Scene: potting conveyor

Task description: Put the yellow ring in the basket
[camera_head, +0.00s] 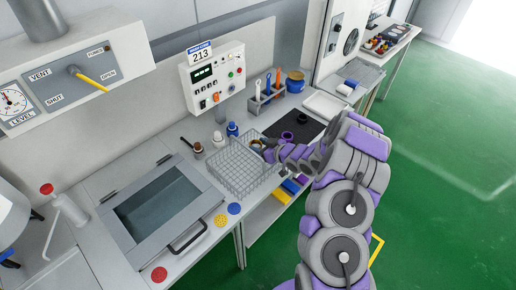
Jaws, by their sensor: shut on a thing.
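A grey wire basket (238,188) stands on the counter, just right of the sunken glass-lidded box. My gripper (261,150) is at the basket's upper right edge, small and partly hidden by my wrist. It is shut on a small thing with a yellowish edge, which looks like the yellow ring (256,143). I cannot tell whether the ring is over the basket's inside or only beside its rim. The basket looks empty.
A dark mat with a purple ring (287,136) lies behind my wrist. Yellow (221,220), blue (234,208) and red (159,274) discs lie along the front edge. Coloured blocks sit below my wrist.

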